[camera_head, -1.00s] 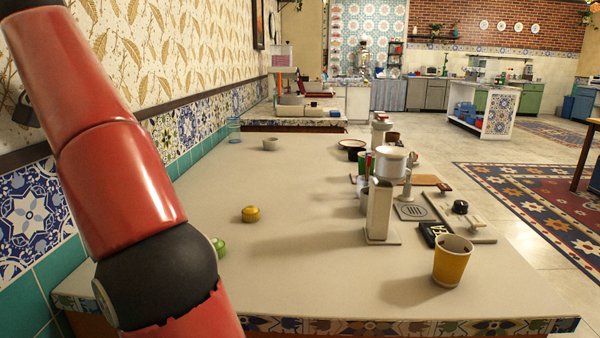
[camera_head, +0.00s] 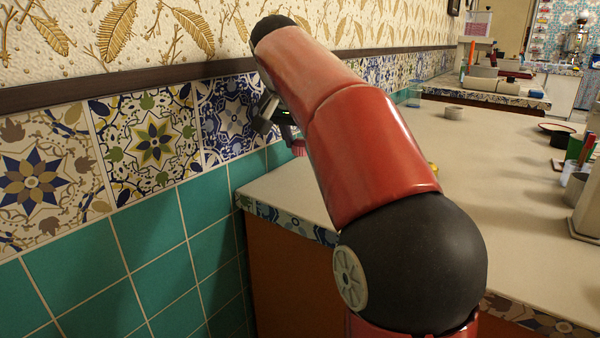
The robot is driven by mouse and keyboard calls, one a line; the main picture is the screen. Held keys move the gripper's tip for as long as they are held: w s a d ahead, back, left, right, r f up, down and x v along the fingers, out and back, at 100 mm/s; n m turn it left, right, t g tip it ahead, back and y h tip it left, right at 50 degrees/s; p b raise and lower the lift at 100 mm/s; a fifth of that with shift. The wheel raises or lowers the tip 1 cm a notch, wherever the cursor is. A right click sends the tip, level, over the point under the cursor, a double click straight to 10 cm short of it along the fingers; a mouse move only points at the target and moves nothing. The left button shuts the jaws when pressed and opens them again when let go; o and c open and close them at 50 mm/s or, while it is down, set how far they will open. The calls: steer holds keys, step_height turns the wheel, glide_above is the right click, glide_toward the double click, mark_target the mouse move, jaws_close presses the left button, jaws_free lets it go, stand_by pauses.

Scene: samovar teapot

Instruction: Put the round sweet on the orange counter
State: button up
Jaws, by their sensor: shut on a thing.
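My gripper (camera_head: 290,138) is beyond my red arm, near the tiled wall, above the counter's left end. It is mostly dark and small in view. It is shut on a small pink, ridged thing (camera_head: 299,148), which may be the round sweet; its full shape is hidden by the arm. The counter (camera_head: 305,190) has a pale beige top, a patterned tile edge and an orange-brown front panel (camera_head: 290,275). A yellow round thing (camera_head: 433,168) on the counter is mostly hidden behind my arm.
A grey bowl (camera_head: 453,113), a dark round dish (camera_head: 556,127) and cups with a green item (camera_head: 580,148) stand farther along the counter. The patterned tile wall (camera_head: 150,145) runs close on the left. The counter top right of my arm has free room.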

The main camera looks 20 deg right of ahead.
steer(key=shift+f+b, duration=0.65)
steer(key=shift+f, duration=1.8)
steer(key=shift+f, duration=0.1)
steer(key=o, duration=0.9)
steer(key=shift+o, duration=0.2)
steer(key=shift+r, duration=0.3)
steer(key=p+v, duration=0.3)
steer(key=v, duration=0.8)
steer(key=shift+a+r, duration=0.2)
steer(key=shift+r, duration=0.1)
steer(key=shift+s, duration=0.2)
